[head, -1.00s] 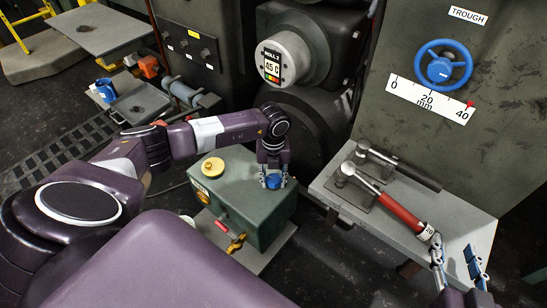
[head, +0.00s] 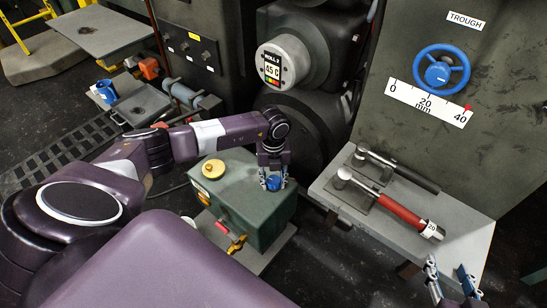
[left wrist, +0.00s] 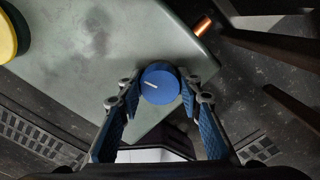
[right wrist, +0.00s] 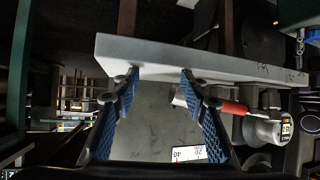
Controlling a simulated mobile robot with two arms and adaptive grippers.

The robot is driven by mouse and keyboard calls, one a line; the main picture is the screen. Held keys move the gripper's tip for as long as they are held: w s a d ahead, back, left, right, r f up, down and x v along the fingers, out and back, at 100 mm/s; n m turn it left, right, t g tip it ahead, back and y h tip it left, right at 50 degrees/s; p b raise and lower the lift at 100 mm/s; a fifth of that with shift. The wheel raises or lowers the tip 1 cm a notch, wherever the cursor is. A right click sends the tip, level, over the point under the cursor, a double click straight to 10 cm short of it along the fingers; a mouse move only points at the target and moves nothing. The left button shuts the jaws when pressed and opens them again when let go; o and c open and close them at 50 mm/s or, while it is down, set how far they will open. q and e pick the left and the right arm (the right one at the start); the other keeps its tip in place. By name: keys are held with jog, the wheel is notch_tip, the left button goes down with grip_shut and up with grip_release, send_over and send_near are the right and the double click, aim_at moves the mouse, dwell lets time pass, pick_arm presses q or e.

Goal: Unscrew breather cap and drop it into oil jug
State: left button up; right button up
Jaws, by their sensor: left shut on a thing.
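The blue breather cap (head: 273,183) sits on the top of the green box (head: 230,202), near its right corner. My left gripper (head: 274,184) points down at it with a finger on each side. In the left wrist view the round cap (left wrist: 160,84), with a white line on its top, is between the fingertips (left wrist: 159,88), and the gripper is shut on it. A blue container (head: 105,91), perhaps the oil jug, stands at the far left. My right gripper (head: 450,272) is open and empty near the grey bench; its fingers also show apart in the right wrist view (right wrist: 160,73).
A yellow cap (head: 213,169) is on the same box, left of the blue one. The grey bench (head: 455,235) at right carries a red-handled tool (head: 398,210) and a dark-handled one (head: 405,172). A blue handwheel (head: 440,68) is on the machine wall.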

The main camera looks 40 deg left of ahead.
pick_arm(q)
jog(key=shift+n+p, duration=0.3)
jog(key=shift+n, duration=0.1)
pick_arm(e)
jog(key=shift+s+d+f+g, duration=0.3)
jog(key=shift+s+d+g, duration=0.1)
jog(key=shift+s+g, duration=0.1)
pick_arm(q)
jog(key=shift+n+p, duration=0.3)
jog(key=shift+n, duration=0.2)
pick_arm(e)
jog(key=shift+s+d+f+g+h, duration=0.1)
jog(key=shift+s+d+g+h, duration=0.35)
jog(key=shift+s, duration=0.2)
pick_arm(q)
jog(key=shift+d, duration=0.1)
jog(key=shift+n+p, duration=0.3)
pick_arm(e)
jog(key=s+d+f+g, duration=0.1)
jog(key=s+f+g, duration=0.3)
jog(key=s+f, duration=0.3)
jog(key=shift+s+d+f+h, duration=0.3)
jog(key=shift+s+d+h, duration=0.05)
jog(key=shift+s+d, duration=0.1)
